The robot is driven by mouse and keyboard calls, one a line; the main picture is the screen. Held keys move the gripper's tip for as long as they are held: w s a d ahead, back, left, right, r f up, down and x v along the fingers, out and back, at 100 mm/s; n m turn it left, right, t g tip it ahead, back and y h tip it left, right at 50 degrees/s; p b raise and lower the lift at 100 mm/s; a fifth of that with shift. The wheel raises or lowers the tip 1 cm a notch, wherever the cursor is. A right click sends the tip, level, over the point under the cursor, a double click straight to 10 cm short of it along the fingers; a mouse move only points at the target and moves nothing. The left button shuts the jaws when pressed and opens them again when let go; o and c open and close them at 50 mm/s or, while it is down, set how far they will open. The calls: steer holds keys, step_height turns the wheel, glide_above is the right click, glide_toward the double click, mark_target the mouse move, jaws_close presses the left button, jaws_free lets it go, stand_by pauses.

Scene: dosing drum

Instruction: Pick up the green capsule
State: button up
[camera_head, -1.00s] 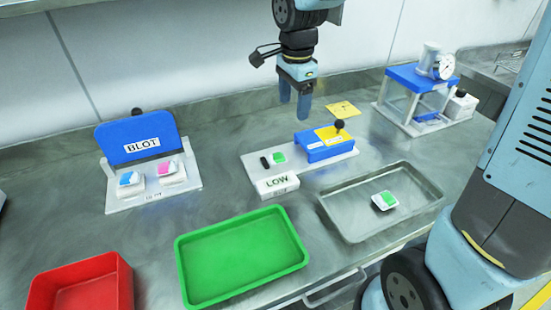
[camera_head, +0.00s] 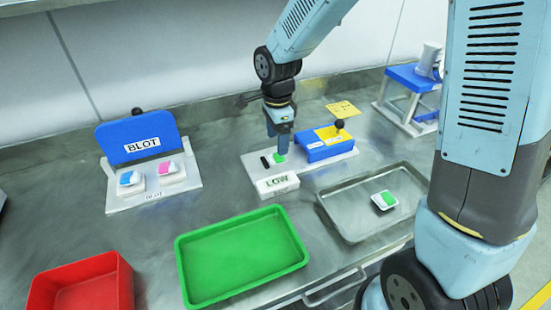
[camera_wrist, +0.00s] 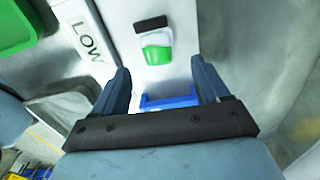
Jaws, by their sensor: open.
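A green-and-white capsule (camera_head: 281,160) sits on the white base of the LOW station, beside a small black block (camera_head: 265,162). In the wrist view this capsule (camera_wrist: 157,50) lies just beyond the fingertips, about midway between them. My gripper (camera_head: 278,148) is open and empty, pointing down close above it; its fingers hide part of it in the head view. The wrist view shows both fingers (camera_wrist: 163,75) apart. A second green-and-white capsule (camera_head: 384,200) lies in the metal tray (camera_head: 350,225) at the right.
The blue and yellow block with a black knob (camera_head: 325,147) stands just right of my gripper. The LOW sign (camera_head: 277,183) is in front. A green tray (camera_head: 240,255), a red bin (camera_head: 85,290) and the BLOT station (camera_head: 140,150) with two capsules stand to the left.

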mark_target(276, 156)
steer(key=shift+s+a+f, duration=0.1)
steer(key=shift+s+f, duration=0.05)
steer(key=shift+f, duration=1.2)
steer(key=shift+s+f, duration=0.15)
steer(key=shift+f, duration=1.15)
steer(key=c, duration=1.1)
steer(key=shift+r, duration=0.2)
